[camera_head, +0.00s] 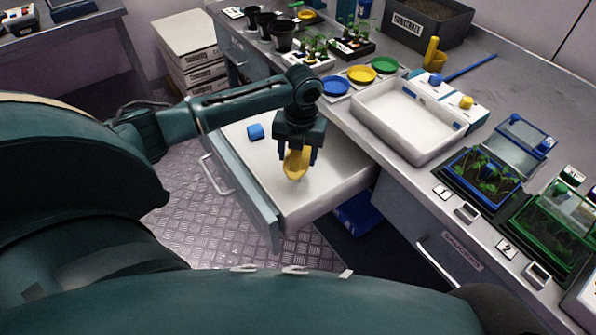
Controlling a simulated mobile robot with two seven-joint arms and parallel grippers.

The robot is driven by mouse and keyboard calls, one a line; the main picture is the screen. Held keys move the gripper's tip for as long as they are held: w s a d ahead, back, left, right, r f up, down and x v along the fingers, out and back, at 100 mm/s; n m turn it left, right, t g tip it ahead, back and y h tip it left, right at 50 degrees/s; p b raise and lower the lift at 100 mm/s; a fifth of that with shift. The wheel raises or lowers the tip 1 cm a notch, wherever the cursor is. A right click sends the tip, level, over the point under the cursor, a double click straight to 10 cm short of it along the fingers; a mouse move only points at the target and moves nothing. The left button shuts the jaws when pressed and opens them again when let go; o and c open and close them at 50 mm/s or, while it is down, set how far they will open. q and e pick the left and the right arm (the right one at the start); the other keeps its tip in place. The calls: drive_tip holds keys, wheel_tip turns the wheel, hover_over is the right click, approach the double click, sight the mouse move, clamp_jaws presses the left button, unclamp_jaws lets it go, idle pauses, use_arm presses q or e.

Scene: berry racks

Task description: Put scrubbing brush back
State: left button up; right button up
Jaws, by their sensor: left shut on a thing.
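My left gripper (298,158) points down over the open drawer (335,186), shut on a yellow object (297,165). This looks like the scrubbing brush, though its bristles cannot be made out. The brush hangs tilted below the fingers; I cannot tell whether its lower end touches the drawer floor. The drawer is pulled out from the bench, with a white inside and a grey front. A small blue block (255,131) lies in it, left of my gripper. My right gripper is not in view.
A white tray (380,128) stands on the bench right of the drawer, with blue, yellow and green dishes (361,75) behind it. Planted trays (482,178) are at the right. Stacked boxes (190,45) stand on the floor behind. Much of the drawer floor is clear.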

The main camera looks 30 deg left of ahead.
use_arm(q)
drive_tip(key=shift+f, duration=2.95)
drive_tip(key=shift+f, duration=0.1)
drive_tip(key=o, duration=1.3)
drive_tip(key=r, duration=1.2)
drive_tip(key=shift+w+d+r, duration=0.15)
drive_tip(key=shift+d, duration=0.15)
